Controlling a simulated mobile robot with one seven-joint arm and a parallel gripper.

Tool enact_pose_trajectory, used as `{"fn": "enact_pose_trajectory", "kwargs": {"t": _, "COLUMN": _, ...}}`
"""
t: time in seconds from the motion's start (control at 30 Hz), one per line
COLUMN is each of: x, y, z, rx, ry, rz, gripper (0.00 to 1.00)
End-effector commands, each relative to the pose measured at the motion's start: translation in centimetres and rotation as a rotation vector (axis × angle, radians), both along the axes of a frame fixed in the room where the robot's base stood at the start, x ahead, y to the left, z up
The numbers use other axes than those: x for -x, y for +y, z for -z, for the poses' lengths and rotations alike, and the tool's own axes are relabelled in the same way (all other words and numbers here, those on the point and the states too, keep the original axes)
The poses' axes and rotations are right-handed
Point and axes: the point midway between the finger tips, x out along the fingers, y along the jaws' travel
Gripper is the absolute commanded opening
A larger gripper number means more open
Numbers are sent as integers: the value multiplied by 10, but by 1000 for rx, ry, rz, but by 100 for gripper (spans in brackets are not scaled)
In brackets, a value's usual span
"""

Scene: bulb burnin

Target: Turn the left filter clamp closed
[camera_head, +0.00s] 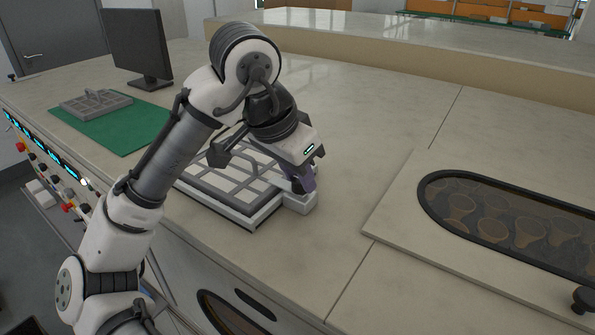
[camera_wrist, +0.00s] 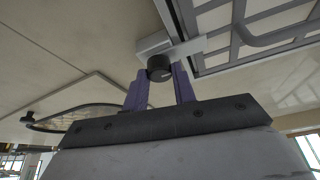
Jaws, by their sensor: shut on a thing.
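A grey filter frame with a grid and a raised handle (camera_head: 222,207) lies on the bench in the head view, partly hidden by my arm. A pale clamp block (camera_head: 300,204) sits at its right end. In the wrist view the filter frame (camera_wrist: 240,58) is at the upper right, with a dark round clamp knob (camera_wrist: 158,67) on the pale block (camera_wrist: 190,46). My gripper (camera_head: 304,186) points down at this block. In the wrist view its purple fingers (camera_wrist: 160,76) are shut on the knob, one on each side. The clamp's turn angle cannot be told.
A second grey frame (camera_head: 97,102) lies on a green mat (camera_head: 124,128) at the left, near a black monitor (camera_head: 139,45). At the right, a raised panel (camera_head: 404,197) has a dark-rimmed oval window (camera_head: 430,204) and a black knob (camera_head: 584,297). Bench space between is clear.

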Motion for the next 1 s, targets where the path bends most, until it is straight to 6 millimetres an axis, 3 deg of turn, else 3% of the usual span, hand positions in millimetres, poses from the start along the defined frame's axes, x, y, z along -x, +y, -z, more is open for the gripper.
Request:
{"fn": "enact_pose_trajectory", "kwargs": {"t": 0.4, "x": 0, "y": 0, "z": 0, "rx": 0, "ry": 0, "rz": -10, "gripper": 4}}
{"fn": "enact_pose_trajectory", "kwargs": {"t": 0.43, "x": 0, "y": 0, "z": 0, "rx": 0, "ry": 0, "rz": -10, "gripper": 28}}
{"fn": "enact_pose_trajectory", "kwargs": {"t": 0.6, "x": 0, "y": 0, "z": 0, "rx": 0, "ry": 0, "rz": -9, "gripper": 48}}
{"fn": "enact_pose_trajectory", "kwargs": {"t": 1.0, "x": 2, "y": 3, "z": -7, "rx": -1, "ry": -1, "rz": -9, "gripper": 48}}
